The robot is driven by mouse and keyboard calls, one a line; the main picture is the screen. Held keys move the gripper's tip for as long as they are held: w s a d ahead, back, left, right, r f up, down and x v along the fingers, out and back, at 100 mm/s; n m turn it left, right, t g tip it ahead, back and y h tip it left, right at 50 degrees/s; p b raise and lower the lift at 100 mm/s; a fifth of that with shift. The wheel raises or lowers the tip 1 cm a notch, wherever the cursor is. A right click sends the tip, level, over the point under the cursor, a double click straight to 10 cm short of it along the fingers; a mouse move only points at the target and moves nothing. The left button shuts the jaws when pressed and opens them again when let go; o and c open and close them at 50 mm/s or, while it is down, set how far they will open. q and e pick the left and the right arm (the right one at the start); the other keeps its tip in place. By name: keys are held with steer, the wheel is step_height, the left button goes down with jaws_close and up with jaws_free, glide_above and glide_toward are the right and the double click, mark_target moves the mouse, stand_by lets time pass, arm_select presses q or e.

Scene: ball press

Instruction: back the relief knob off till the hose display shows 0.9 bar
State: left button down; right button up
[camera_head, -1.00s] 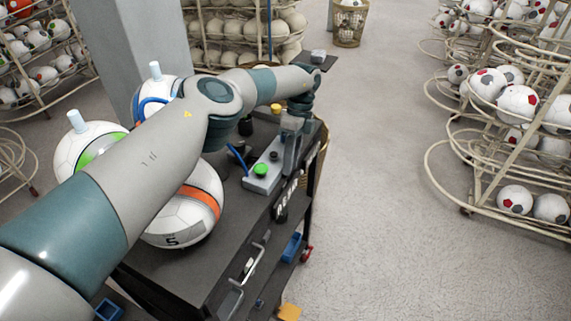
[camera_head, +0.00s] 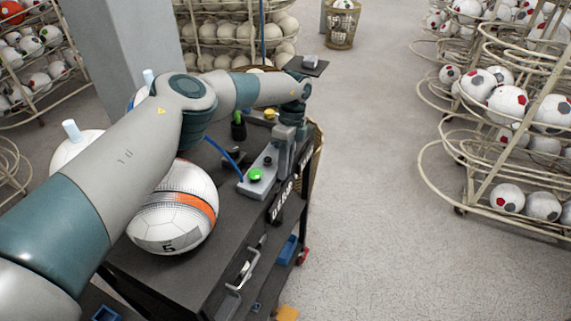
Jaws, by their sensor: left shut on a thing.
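My left gripper (camera_head: 286,138) points down at the right edge of the dark cart top (camera_head: 185,270), at the far end of a grey control unit (camera_head: 262,166) with a green button (camera_head: 255,174). Its jaws are shut on what seems to be the relief knob, which the gripper itself hides. A blue hose (camera_head: 222,151) runs up to the left from the unit and passes behind my arm. I cannot make out the hose display or its reading. My right gripper is not in view.
A white ball with an orange band (camera_head: 180,215) sits on the cart, partly behind my arm. A yellow knob (camera_head: 270,114) stands behind the unit. A grey pillar (camera_head: 115,50) rises behind. Ball racks (camera_head: 490,150) stand right, with clear floor (camera_head: 370,200) between.

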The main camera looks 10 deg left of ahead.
arm_select(q)
steer(key=shift+s+a+r+t+p, duration=0.1)
steer(key=shift+a+r+t+p, duration=0.1)
steer(key=shift+t+p, duration=0.55)
steer(key=shift+s+f+t+h+p, duration=0.1)
steer(key=shift+s+t+h+p, duration=0.05)
steer(key=shift+t+h+p, duration=0.25)
steer(key=shift+s+a+t, duration=0.1)
steer(key=shift+t, duration=0.25)
steer(key=shift+s+f+t+b, duration=0.1)
steer(key=shift+f+t+b, duration=0.1)
steer(key=shift+t+b, duration=0.25)
steer(key=shift+r+t+h, duration=0.15)
steer(key=shift+t+h, duration=0.15)
steer(key=shift+t, duration=0.05)
steer(key=c, duration=1.9)
jaws_free()
